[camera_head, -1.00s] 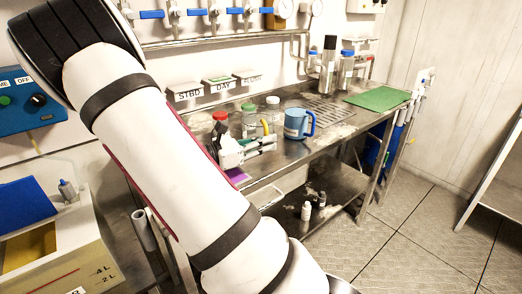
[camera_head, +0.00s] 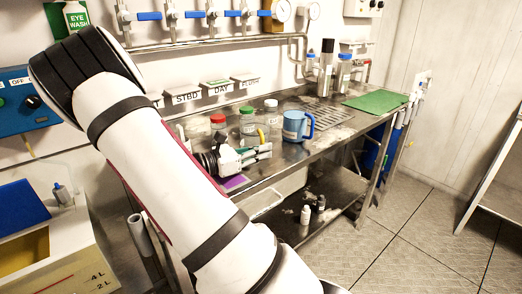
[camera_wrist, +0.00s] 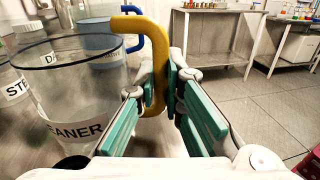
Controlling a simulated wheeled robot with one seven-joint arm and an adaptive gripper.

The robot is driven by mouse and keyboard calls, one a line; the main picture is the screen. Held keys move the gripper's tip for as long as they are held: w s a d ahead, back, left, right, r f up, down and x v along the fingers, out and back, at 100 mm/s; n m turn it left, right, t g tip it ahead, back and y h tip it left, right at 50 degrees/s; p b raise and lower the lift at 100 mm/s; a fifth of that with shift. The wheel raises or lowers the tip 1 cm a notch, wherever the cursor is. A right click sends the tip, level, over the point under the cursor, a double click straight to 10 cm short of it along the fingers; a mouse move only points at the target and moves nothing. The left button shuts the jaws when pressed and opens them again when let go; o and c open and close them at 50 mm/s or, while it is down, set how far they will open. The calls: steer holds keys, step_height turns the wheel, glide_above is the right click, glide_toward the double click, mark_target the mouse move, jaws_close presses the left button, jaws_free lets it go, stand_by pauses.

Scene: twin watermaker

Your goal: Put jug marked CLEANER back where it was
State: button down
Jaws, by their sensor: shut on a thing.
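The clear jug marked CLEANER (camera_wrist: 75,105) has a yellow handle (camera_wrist: 155,60) and fills the left of the wrist view. My gripper (camera_wrist: 160,105) has its green-padded fingers on either side of that handle, shut on it. The jug looks upright with clear liquid low inside. In the head view my gripper (camera_head: 262,152) is over the front of the steel bench, with the yellow handle (camera_head: 262,136) just beyond it. The jug's body is hard to make out there, and I cannot tell whether its base touches the bench.
A blue jug (camera_head: 296,125) stands just right of my gripper. Jars with red (camera_head: 217,119), green (camera_head: 247,110) and white lids (camera_head: 271,103) stand behind. A purple mat (camera_head: 236,183) lies at the front edge.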

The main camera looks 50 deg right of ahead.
steer(key=c, duration=1.7)
jaws_free()
steer(key=shift+r, duration=0.1)
steer(key=v, duration=1.2)
steer(key=s+m+y, duration=0.1)
steer(key=s+a+r+m+y, duration=0.1)
steer(key=s+y, duration=0.1)
steer(key=s+a+r+m+y, duration=0.1)
steer(key=s, duration=0.1)
steer(key=shift+s+a, duration=0.15)
steer(key=s+a+r+m+t+y, duration=0.2)
steer(key=s+a+m+t+y, duration=0.2)
steer(key=s+a, duration=0.6)
steer(key=s+a+r+m+t+y, duration=0.3)
steer(key=s+a+m+t+y, duration=0.2)
steer(key=s+a+y, duration=0.3)
steer(key=shift+s+a+r+m+y, duration=0.3)
steer(key=shift+s+a, duration=0.65)
steer(key=shift+a, duration=0.9)
